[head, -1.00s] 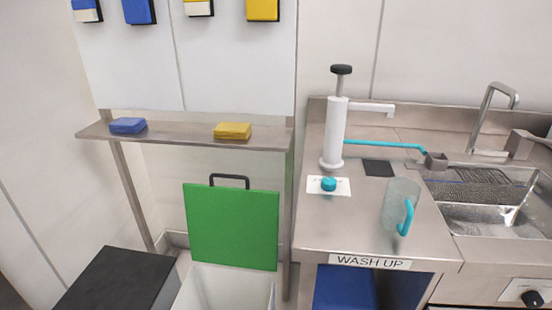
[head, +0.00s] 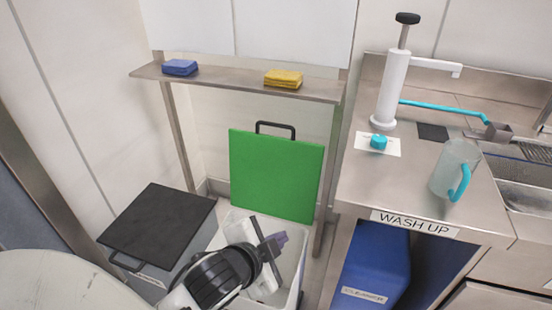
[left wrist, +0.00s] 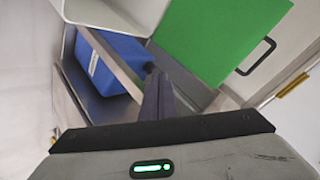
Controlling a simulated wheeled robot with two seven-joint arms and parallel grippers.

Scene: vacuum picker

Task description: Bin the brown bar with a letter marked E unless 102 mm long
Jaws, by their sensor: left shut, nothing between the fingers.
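No brown bar and no letter E show in either view. A white bin (head: 303,235) stands on the floor with its green lid (head: 276,175) raised. My left gripper (head: 280,238) is over the bin's opening in the head view. It is shut and empty, and its dark fingers also show in the left wrist view (left wrist: 154,85). The green lid fills the upper right of the left wrist view (left wrist: 222,38). The inside of the bin is mostly hidden by my arm in the head view. My right gripper is in neither view.
A grey bin with a closed black lid (head: 158,228) stands left. A steel shelf (head: 225,82) above holds a blue sponge (head: 180,67) and a yellow sponge (head: 283,79). Right is the wash-up counter (head: 405,190) with a white pump (head: 390,90), a jug (head: 452,172) and a blue container below (head: 372,265).

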